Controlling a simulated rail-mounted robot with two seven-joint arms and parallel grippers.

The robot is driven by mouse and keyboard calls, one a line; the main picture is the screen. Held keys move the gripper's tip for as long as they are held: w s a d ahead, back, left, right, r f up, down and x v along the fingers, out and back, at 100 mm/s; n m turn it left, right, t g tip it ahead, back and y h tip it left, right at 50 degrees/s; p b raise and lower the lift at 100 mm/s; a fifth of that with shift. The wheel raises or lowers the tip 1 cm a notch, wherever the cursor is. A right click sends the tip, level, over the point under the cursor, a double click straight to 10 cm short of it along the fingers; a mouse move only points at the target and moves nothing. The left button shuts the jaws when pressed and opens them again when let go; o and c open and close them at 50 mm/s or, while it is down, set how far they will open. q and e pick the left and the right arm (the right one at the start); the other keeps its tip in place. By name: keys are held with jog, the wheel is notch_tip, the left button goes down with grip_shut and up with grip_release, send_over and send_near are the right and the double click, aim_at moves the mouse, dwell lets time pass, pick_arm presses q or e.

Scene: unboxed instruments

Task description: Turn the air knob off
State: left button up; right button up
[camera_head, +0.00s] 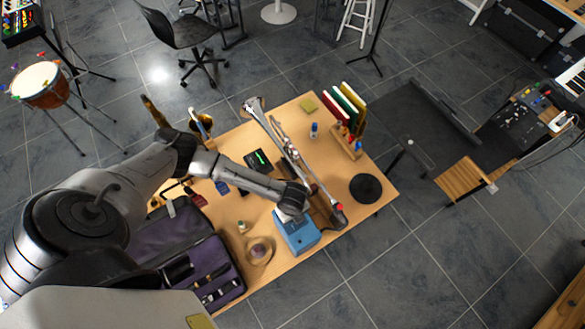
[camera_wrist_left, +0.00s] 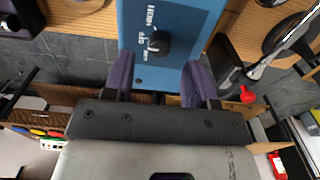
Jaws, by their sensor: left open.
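The blue box (camera_head: 300,238) stands near the front edge of the wooden table in the head view. Its blue panel (camera_wrist_left: 187,22) also fills the top middle of the left wrist view. A round black air knob (camera_wrist_left: 159,43) with a pale mark sits on that panel, beside white lettering. My left gripper (camera_wrist_left: 159,62) is open, its two purple-padded fingers on either side of the panel's lower part, with nothing between them that I can see gripped. The knob lies just beyond the fingertips, between their lines. In the head view my left arm's end hides the knob. My right gripper is not in view.
On the wooden table (camera_head: 345,209), a slim instrument with a red tip (camera_head: 340,207) lies close right of the box. A tape roll (camera_head: 259,251) and an open purple case (camera_head: 222,270) are to its left. A black disc (camera_head: 366,188) lies right.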

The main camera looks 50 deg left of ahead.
pick_arm(q)
notch_tip(320, 180, up, 10)
jog(key=shift+r+b, duration=0.15)
jog(key=shift+b, duration=0.15)
dwell(0.7)
jog(key=w+d+r+n+t, duration=0.1)
jog(key=w+r+n+t, duration=0.5)
jog(key=w+r, duration=0.4)
notch_tip(320, 180, up, 11)
jog(key=s+d+n+t+p, duration=0.1)
jog(key=d+n+t+p, duration=0.1)
jog(key=n+t, duration=0.3)
jog(key=s+a+f+n+g+p, duration=0.1)
jog(key=s+f+n+g, duration=0.2)
jog(key=s+f, duration=0.3)
jog(key=s+a+f+n+g+p, duration=0.2)
jog(key=s+f+n+g, duration=0.2)
jog(key=s, duration=1.1)
jog(key=shift+s+f, duration=0.35)
jog(key=shift+f, duration=0.5)
